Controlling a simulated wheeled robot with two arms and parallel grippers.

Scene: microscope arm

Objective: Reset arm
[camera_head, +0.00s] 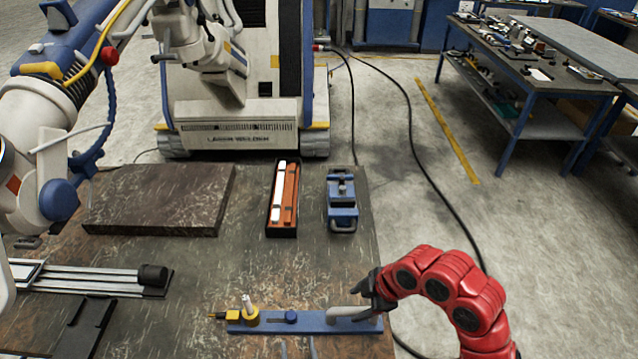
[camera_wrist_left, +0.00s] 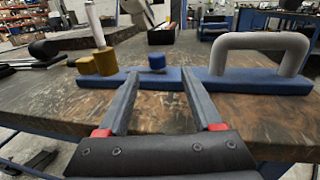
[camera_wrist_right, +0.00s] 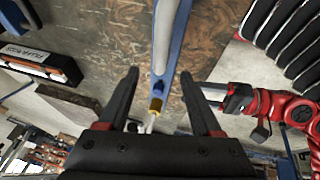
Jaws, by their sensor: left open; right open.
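A blue flat bar (camera_head: 300,322) lies near the table's front edge. It carries a grey arched handle (camera_head: 348,313) at its right end, a small blue knob (camera_head: 291,316) mid-bar, and a yellow block with a pale upright post (camera_head: 249,311) at its left end. My left gripper (camera_head: 298,347) is open and empty on the near side of the bar; in the left wrist view the blue knob (camera_wrist_left: 157,62) shows just beyond and between its fingertips. My right gripper (camera_head: 368,289) is open beside the handle; in its wrist view the bar (camera_wrist_right: 172,55) runs between the fingers. Contact cannot be told.
Behind the bar stand a blue vise (camera_head: 342,202), a black tray (camera_head: 281,231) with orange and white items, and a dark slab (camera_head: 160,200). Metal rails (camera_head: 85,282) lie at the left. The tabletop between them and the bar is clear.

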